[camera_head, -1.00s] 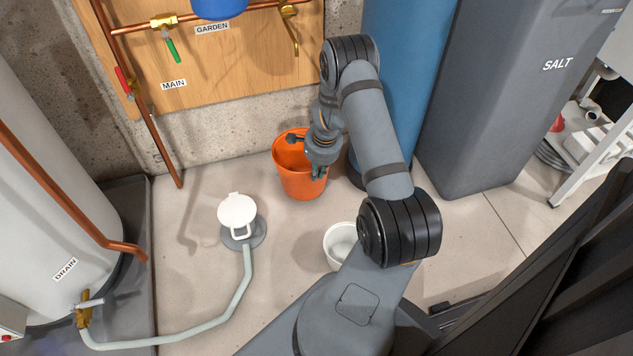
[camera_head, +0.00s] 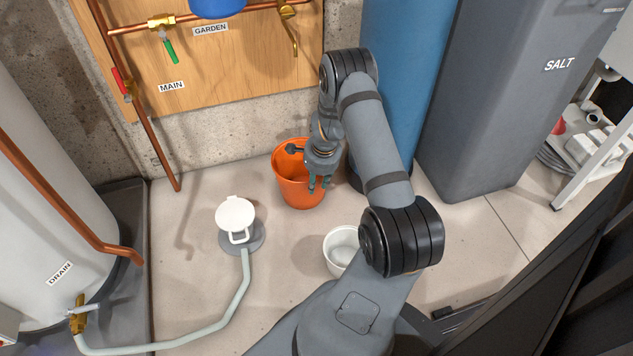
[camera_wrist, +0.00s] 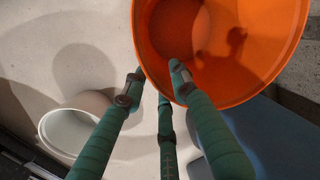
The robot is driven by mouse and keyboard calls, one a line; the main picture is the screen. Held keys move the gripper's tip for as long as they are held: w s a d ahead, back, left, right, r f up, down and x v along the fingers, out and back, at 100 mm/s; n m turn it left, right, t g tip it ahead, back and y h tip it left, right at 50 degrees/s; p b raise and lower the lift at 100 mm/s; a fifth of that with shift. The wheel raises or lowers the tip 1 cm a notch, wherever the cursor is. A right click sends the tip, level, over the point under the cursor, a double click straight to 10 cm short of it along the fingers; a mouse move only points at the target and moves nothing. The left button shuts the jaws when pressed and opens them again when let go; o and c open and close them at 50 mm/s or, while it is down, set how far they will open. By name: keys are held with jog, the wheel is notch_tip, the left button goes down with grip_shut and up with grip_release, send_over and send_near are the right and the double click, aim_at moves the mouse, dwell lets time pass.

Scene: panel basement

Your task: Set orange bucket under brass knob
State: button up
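The orange bucket (camera_head: 288,184) stands by the wall below the pipe board, with its open mouth facing up. My gripper (camera_head: 321,186) is at its right rim. In the wrist view, one green finger of my gripper (camera_wrist: 156,82) is inside the orange bucket (camera_wrist: 262,50) and two are outside, so they straddle the rim and appear closed on it. A brass-handled valve (camera_head: 289,14) hangs from the copper pipe at the board's upper right. The bucket is below it in the picture.
A white bucket (camera_head: 331,259) stands in front, beside my arm. A blue tank (camera_head: 392,60) and grey salt bin (camera_head: 480,100) stand right. Green-handled (camera_head: 170,50) and red-handled (camera_head: 122,82) valves are left.

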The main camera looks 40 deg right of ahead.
notch_tip(320, 180, up, 12)
jog(key=s+p, duration=0.2)
jog(key=p, duration=0.4)
jog(key=shift+s+a, duration=0.15)
jog(key=shift+a, duration=0.1)
dwell(1.2)
